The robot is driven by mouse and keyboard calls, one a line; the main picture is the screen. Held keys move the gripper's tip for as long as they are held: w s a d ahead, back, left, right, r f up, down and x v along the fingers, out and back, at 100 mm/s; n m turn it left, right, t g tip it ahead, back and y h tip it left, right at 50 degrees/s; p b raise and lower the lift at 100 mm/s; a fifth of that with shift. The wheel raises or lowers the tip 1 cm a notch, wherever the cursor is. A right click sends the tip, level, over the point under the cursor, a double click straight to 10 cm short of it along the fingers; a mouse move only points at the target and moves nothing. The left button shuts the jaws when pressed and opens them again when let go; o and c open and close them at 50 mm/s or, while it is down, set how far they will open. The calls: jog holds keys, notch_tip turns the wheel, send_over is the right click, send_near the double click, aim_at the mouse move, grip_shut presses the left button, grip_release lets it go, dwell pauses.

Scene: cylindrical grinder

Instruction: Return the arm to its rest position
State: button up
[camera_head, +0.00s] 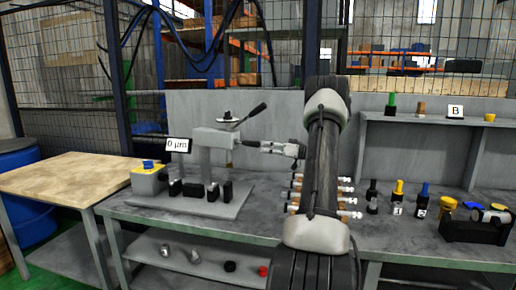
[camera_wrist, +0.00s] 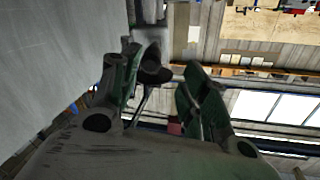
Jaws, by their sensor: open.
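My arm stands upright in the middle of the head camera view, in front of the workbench. My gripper (camera_head: 248,143) points left from its wrist, at the height of the grey head of a measuring stand (camera_head: 214,138). The fingertips look very near the stand's right side; I cannot tell whether they touch. In the wrist view my gripper (camera_wrist: 162,62) has its two fingers apart. A grey and black part (camera_wrist: 151,66) shows between or beyond them; I cannot tell if it is part of the stand.
The stand's lever (camera_head: 257,110) rises just above my gripper. A display reading 0 µm (camera_head: 178,145) stands to its left. Several brass-ended parts (camera_head: 345,202) lie behind my arm. Bottles (camera_head: 396,197) and a black holder (camera_head: 472,231) are at right. A shelf (camera_head: 430,119) stands behind.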

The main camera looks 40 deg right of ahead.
jog(key=shift+v, duration=1.25)
